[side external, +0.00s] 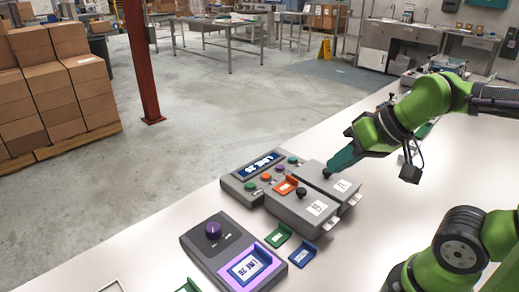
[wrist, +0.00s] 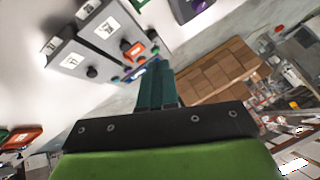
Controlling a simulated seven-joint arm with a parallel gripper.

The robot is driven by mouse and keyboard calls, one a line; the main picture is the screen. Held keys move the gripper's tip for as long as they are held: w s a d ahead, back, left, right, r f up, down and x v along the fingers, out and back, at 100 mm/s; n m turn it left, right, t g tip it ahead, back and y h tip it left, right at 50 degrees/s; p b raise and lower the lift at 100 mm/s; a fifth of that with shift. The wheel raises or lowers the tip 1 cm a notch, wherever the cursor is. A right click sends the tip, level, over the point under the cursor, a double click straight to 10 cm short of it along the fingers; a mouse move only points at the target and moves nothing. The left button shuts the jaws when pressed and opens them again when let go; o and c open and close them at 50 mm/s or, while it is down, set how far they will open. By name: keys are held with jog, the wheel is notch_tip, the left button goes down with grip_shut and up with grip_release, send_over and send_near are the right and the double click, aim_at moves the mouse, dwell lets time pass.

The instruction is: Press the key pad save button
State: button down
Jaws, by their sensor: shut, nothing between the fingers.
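I cannot read which one is marked save. My gripper (side external: 329,171), with teal fingers, is shut and empty.
Grey boxes A (side external: 341,187) and B (side external: 309,208) with black knobs stand beside the key pad. A purple-knob unit (side external: 230,250), a green tag (side external: 278,235) and a blue tag (side external: 303,254) are in front.

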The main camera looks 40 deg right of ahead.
jog(key=m+t+h, duration=0.1)
jog(key=m+t, duration=0.1)
jog(key=m, duration=0.2)
send_over(253, 186)
notch_tip(253, 186, down, 10)
jog(key=shift+d+r, duration=0.1)
jog(key=shift+r, duration=0.05)
jog(key=shift+f, duration=4.45)
